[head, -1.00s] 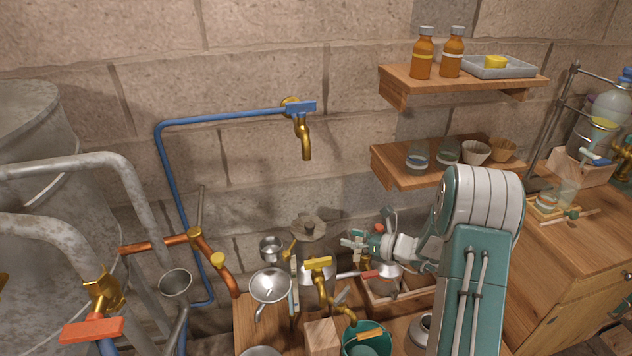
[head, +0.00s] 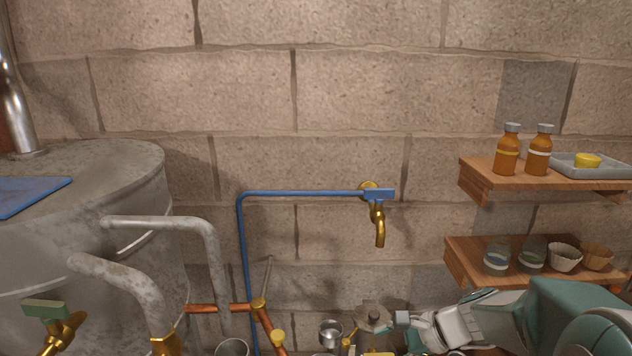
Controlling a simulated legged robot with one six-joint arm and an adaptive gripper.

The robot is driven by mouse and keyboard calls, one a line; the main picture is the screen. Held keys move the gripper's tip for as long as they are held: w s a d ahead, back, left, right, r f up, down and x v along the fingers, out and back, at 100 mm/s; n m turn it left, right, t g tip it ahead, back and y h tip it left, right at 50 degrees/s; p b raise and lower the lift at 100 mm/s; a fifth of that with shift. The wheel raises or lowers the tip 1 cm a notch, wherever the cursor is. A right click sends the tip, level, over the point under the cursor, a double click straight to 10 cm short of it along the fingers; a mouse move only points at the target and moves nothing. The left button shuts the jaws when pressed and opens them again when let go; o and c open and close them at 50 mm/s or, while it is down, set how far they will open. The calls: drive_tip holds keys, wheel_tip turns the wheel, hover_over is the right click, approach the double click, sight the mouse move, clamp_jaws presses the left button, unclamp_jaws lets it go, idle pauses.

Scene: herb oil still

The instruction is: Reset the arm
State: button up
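My gripper (head: 402,320) is at the bottom right of the head view, beside the metal pot with a lid knob (head: 373,320). Only a small part of its end shows, so I cannot tell whether its fingers are open or shut or whether they hold anything. My arm stretches from the lower right corner toward the left, below the lower shelf.
A wooden shelf (head: 478,188) bears two amber bottles and a grey tray (head: 610,168). A lower shelf (head: 470,271) bears glass jars and small bowls. A brass tap (head: 379,230) on a blue pipe (head: 300,194) is on the wall. A large metal tank (head: 110,180) stands left.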

drive_tip(key=s+d+r+n+t+h, duration=0.1)
drive_tip(key=s+r+n+h, duration=0.3)
drive_tip(key=s+n, duration=0.3)
drive_tip(key=s+d+r+n+t+h, duration=0.1)
drive_tip(key=s+r+n+h, duration=0.3)
drive_tip(key=s+n, duration=0.4)
drive_tip(key=s+h, duration=0.1)
drive_tip(key=s, duration=0.1)
drive_tip(key=shift+s+d+t+h, duration=0.3)
drive_tip(key=shift+s+d, duration=0.05)
drive_tip(key=shift+o, duration=0.2)
